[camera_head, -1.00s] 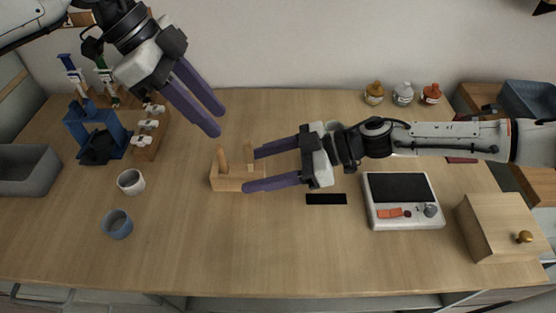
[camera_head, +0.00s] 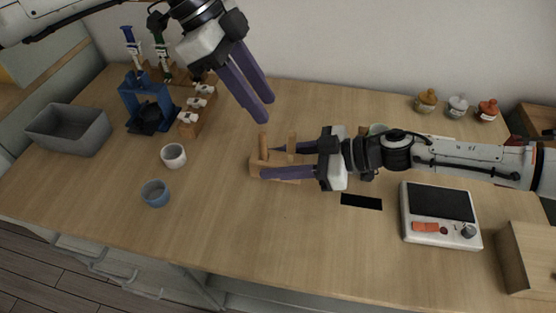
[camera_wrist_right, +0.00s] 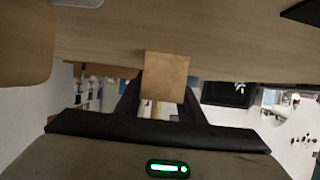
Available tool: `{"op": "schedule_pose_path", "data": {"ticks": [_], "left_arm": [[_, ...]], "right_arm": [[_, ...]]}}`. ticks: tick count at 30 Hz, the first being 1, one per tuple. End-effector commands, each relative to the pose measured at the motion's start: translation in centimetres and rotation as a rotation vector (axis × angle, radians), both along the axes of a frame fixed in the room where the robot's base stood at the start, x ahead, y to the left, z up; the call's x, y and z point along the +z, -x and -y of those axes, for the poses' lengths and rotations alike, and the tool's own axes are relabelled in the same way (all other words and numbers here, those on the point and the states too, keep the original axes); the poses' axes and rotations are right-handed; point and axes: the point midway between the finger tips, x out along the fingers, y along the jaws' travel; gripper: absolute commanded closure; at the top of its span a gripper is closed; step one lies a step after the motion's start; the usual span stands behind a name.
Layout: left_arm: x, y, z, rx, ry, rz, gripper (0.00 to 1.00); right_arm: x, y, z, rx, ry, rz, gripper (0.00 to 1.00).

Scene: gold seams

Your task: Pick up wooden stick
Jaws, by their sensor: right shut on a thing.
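A light wooden stick (camera_head: 292,142) stands upright between the fingers of my right gripper (camera_head: 267,162), which is shut on it. In the right wrist view, a square wooden end (camera_wrist_right: 165,77) shows between the dark fingers. A wooden base (camera_head: 256,168) sits on the table under the gripper, with a darker wooden peg (camera_head: 263,143) upright at its left end. The fingers hide much of the base and the lower stick, so I cannot tell whether the stick touches the base. My left gripper (camera_head: 268,110) is open and empty, above and behind the base.
A white cup (camera_head: 173,156), a blue cup (camera_head: 155,194) and a grey bin (camera_head: 68,131) stand left. A blue stand (camera_head: 146,100) is behind. A black flat patch (camera_head: 361,201) and a white device (camera_head: 440,236) lie right. The front middle of the table is clear.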

Motion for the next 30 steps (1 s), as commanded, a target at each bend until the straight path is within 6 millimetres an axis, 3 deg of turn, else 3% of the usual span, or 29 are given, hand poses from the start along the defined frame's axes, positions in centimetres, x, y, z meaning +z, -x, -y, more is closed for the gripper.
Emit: {"op": "schedule_pose_path", "data": {"ticks": [7, 11, 14, 21, 30], "left_arm": [[-0.1, 0.0, 0.1, -0.007, 0.005, 0.003, 0.65], [-0.7, 0.5, 1.7, -0.082, 0.058, 0.037, 0.65], [-1.5, 1.4, 4.4, -0.205, 0.157, 0.109, 0.65], [-2.4, 4.7, 12.7, -0.543, 0.499, 0.432, 0.65], [0.0, 8.3, 20.1, -0.729, 0.824, 0.991, 0.65]], "right_arm": [[0.0, 0.0, 0.0, 0.001, 0.0, 0.0, 0.92], [0.0, 0.0, 0.0, 0.001, 0.0, 0.0, 0.92], [0.0, 0.0, 0.0, 0.001, 0.0, 0.0, 0.92], [0.0, 0.0, 0.0, 0.001, 0.001, -0.001, 0.92], [0.0, 0.0, 0.0, 0.0, 0.001, 0.0, 0.92]]}}
